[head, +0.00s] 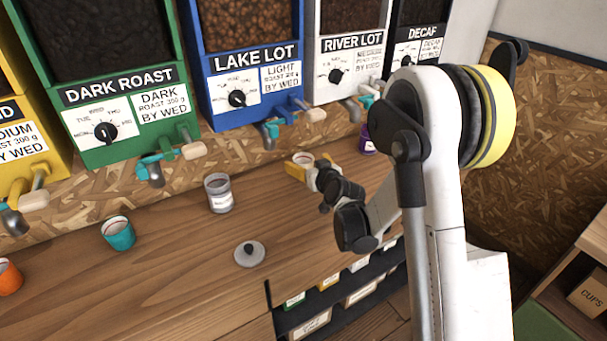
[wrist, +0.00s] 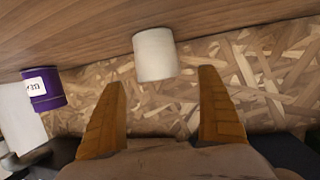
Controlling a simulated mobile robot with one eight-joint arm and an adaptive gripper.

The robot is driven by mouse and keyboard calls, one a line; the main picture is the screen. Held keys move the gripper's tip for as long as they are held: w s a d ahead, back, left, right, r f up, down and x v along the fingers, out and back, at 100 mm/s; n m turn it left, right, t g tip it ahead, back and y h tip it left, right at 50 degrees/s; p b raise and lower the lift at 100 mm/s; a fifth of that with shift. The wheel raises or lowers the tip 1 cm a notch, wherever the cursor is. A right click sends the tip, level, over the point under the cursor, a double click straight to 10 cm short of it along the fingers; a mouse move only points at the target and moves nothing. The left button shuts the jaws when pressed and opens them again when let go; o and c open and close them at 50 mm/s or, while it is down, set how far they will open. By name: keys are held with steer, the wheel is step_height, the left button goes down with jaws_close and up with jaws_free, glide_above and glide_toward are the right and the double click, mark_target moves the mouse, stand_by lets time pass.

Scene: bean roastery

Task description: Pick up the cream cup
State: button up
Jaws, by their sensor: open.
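The cream cup (wrist: 155,55) is in the wrist view, plain and pale, with its base against the wooden counter. It is ahead of my gripper (wrist: 162,82), between the lines of the two orange fingers. The fingers are wide apart, with a gap to the cup, and nothing is held. In the head view the cup's rim (head: 303,158) shows just beyond my gripper (head: 302,170), at the back of the counter; the rest of the cup is hidden by the gripper.
A purple cup (wrist: 42,90) with a white label stands beside the cream cup; it also shows in the head view (head: 368,140). Dispensers hang above.

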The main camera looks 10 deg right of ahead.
mark_target(300, 156)
steer(key=b+x, duration=0.1)
steer(key=x, duration=0.3)
steer(key=shift+s, duration=0.1)
steer(key=c, duration=1.4)
